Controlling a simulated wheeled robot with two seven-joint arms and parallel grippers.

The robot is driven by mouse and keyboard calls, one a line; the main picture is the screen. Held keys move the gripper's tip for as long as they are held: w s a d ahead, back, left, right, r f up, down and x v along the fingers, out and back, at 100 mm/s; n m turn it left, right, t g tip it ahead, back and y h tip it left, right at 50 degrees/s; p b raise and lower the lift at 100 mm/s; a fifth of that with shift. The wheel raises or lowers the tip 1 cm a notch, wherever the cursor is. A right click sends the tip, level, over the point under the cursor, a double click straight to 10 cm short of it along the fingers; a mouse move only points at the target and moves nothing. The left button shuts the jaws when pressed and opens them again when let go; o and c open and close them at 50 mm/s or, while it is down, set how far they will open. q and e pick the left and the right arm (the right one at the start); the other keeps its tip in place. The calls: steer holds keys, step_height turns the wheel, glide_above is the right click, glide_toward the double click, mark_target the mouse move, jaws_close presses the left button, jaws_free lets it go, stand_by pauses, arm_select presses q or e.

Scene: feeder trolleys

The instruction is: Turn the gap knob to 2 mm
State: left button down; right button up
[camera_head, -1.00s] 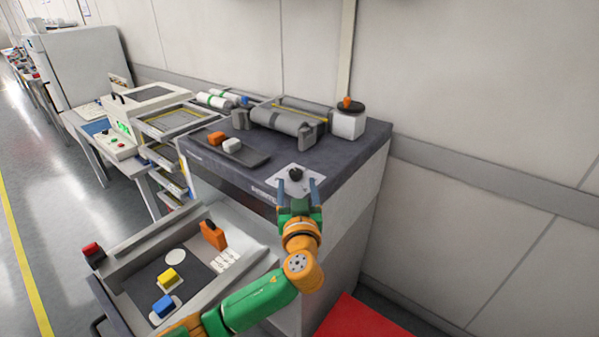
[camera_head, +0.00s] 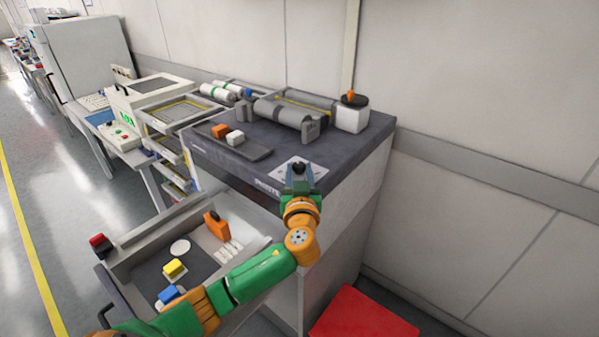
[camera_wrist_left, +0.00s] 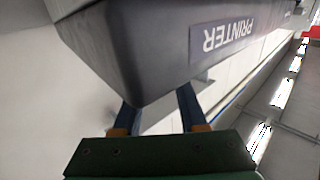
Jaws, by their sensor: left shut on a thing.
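The gap knob (camera_head: 298,167) is a small black knob on a pale plate (camera_head: 316,172) at the front right of the printer's dark top. My left gripper (camera_head: 299,175) is at the knob from the front, its blue fingers shut on it and partly hiding it. The scale marks on the plate are too small to read. In the left wrist view the two fingers of my left gripper (camera_wrist_left: 158,112) run behind the printer's dark edge (camera_wrist_left: 150,50), and the knob cannot be seen there. My right gripper is out of view.
A red box (camera_head: 362,315) is on the floor.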

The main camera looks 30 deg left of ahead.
arm_select(q)
steer(key=shift+h, duration=0.3)
steer(key=m+t+h, duration=0.2)
steer(key=m+h, duration=0.1)
steer(key=shift+s+a+h+b, duration=0.2)
steer(key=shift+a+h+b, duration=0.1)
steer(key=shift+a+b, duration=0.1)
steer(key=m+h, duration=0.1)
steer(key=h, duration=0.1)
steer(key=m+t+h, duration=0.1)
steer(key=m+h, duration=0.1)
steer(key=h, duration=0.1)
steer(key=a+m+h, duration=0.1)
steer(key=m+h, duration=0.1)
steer(key=h, duration=0.1)
steer(key=shift+r+p, duration=0.1)
steer(key=shift+p, duration=0.2)
steer(key=shift+a+m+g+h+b, duration=0.15)
steer(key=shift+m+g+h+b, duration=0.1)
steer(key=shift+m+h, duration=0.8)
steer(key=shift+a+m+g+h+b, duration=0.2)
steer(key=shift+m+h, duration=0.45)
steer(key=shift+h, duration=1)
steer(key=c, duration=0.8)
jaws_free()
steer(key=o, duration=0.4)
steer(key=shift+w, duration=0.15)
steer(key=shift+c, duration=0.2)
